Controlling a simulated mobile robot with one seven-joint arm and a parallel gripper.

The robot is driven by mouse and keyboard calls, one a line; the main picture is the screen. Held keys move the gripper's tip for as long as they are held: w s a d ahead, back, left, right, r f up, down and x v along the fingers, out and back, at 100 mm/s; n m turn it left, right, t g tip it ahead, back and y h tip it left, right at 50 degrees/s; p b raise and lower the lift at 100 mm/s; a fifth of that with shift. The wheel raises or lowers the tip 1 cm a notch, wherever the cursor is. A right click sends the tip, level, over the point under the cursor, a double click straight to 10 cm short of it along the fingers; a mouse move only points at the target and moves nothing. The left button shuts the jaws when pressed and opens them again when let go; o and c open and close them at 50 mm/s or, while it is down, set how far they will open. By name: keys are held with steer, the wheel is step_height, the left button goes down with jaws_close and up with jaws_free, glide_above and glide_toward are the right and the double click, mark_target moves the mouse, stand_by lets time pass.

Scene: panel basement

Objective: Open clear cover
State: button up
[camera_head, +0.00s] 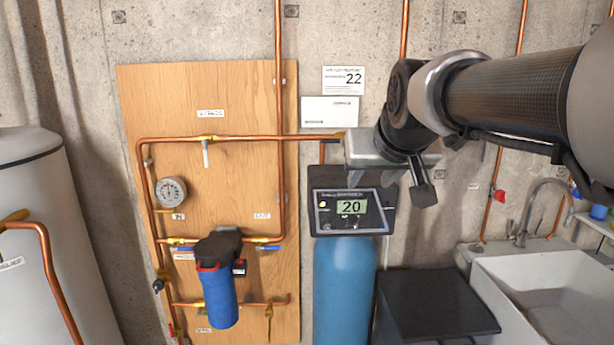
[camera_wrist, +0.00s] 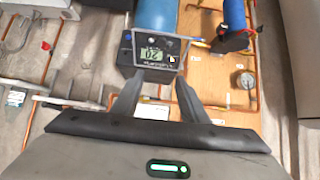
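The display reads 20. The cover also shows in the wrist view (camera_wrist: 158,36), where the scene is upside down. It looks lowered over the display; I cannot tell whether its lower edge stands slightly out. My gripper (camera_head: 388,186) is above and in front of the control head's upper right part. In the wrist view its two fingers (camera_wrist: 160,82) are apart with nothing visibly held, near the cover's upper edge.
A wooden panel (camera_head: 240,90) with copper pipes, a gauge (camera_head: 171,191) and a blue filter (camera_head: 220,297) is at left. A dark box (camera_head: 437,300) and a white sink (camera_head: 550,290) stand at right. A copper pipe runs up the wall behind my arm.

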steer(key=shift+s+r, duration=0.2)
